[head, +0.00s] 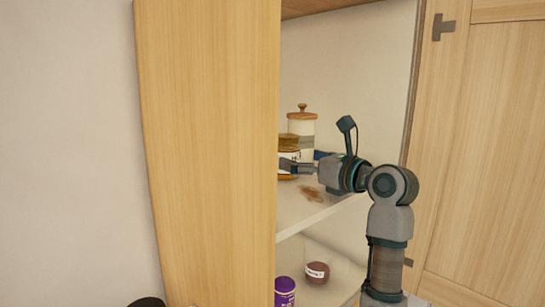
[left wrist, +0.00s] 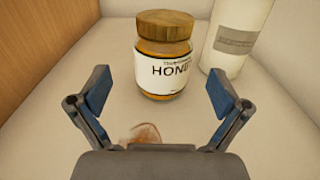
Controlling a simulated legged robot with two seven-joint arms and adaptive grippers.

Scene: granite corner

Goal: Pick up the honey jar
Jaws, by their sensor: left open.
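The honey jar (left wrist: 163,72) stands upright on the shelf in the left wrist view, with a wooden lid and a white label. In the head view the jar (head: 289,143) is partly hidden by the cabinet's wooden side panel and by my gripper. My left gripper (head: 300,168) is at the jar's near side. In the left wrist view the open fingers of my left gripper (left wrist: 160,82) spread to the left and right, with the jar centred ahead of them. I see no contact. My right gripper is not in view.
A white canister (head: 303,128) with a wooden lid stands behind the jar, and close to its right in the left wrist view (left wrist: 237,38). A brown stain (head: 312,194) marks the shelf. The wooden panel (head: 208,150) bounds the left. A purple can (head: 285,291) and a brown item (head: 317,271) are below.

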